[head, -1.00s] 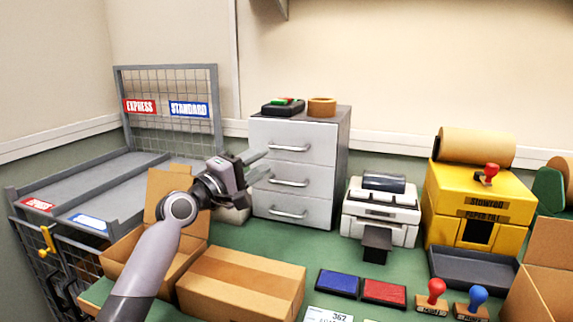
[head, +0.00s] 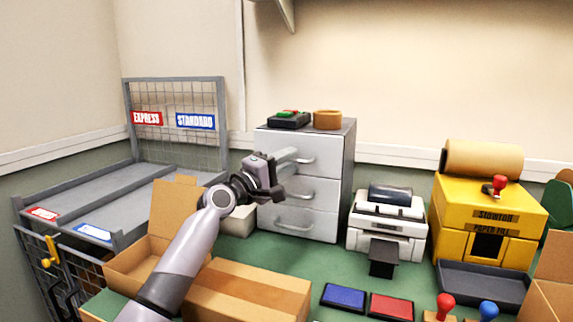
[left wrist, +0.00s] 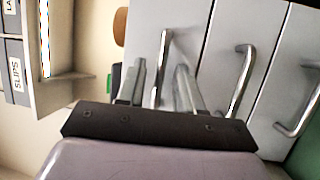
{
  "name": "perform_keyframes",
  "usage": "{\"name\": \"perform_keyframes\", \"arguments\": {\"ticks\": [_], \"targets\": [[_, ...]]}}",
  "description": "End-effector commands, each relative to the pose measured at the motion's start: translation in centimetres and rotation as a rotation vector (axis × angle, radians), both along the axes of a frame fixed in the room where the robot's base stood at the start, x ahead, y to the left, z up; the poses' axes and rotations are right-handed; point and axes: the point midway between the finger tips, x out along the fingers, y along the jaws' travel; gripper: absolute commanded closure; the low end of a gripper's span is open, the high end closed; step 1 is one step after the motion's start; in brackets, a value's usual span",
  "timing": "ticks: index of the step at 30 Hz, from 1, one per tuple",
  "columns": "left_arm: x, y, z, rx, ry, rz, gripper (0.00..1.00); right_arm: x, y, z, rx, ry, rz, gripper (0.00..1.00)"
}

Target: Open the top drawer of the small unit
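The small grey drawer unit (head: 346,160) stands on the green table with three silver-handled drawers. All the drawers look shut. My left gripper (head: 290,170) is in front of the upper drawers, its fingers pointing at the unit. In the left wrist view the unit appears turned sideways. There the top drawer's handle (left wrist: 165,50) shows between the two spread fingers of my left gripper (left wrist: 160,85). The fingers look open; I cannot tell whether they touch the handle. The top handle also shows in the head view (head: 302,160), partly behind the gripper. My right gripper is not in view.
A dark device (head: 289,121) and a tape roll (head: 327,119) sit on the unit. A white printer (head: 388,221) stands to its right, a yellow dispenser (head: 490,215) beyond. Cardboard boxes (head: 248,292) lie below my left arm. A wire-backed rack (head: 178,110) stands left.

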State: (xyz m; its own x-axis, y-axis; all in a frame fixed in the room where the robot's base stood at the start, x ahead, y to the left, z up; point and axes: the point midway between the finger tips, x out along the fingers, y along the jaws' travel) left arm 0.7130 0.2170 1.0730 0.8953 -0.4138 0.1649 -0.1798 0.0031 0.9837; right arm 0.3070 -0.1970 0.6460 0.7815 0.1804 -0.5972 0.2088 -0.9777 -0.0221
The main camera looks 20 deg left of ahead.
Motion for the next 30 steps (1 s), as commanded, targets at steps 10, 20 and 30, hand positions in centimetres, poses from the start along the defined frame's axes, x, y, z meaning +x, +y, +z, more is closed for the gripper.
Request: {"name": "perform_keyframes", "arguments": {"ticks": [10,20,30], "targets": [[-0.01,-0.02,-0.01,0.0,0.0,0.0,1.0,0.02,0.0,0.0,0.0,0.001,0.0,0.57],[-0.01,-0.01,-0.02,0.0,0.0,0.0,1.0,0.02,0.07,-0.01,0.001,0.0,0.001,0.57],[-0.02,0.0,-0.02,0.0,0.0,0.0,1.0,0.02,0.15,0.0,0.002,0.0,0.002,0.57]]}}
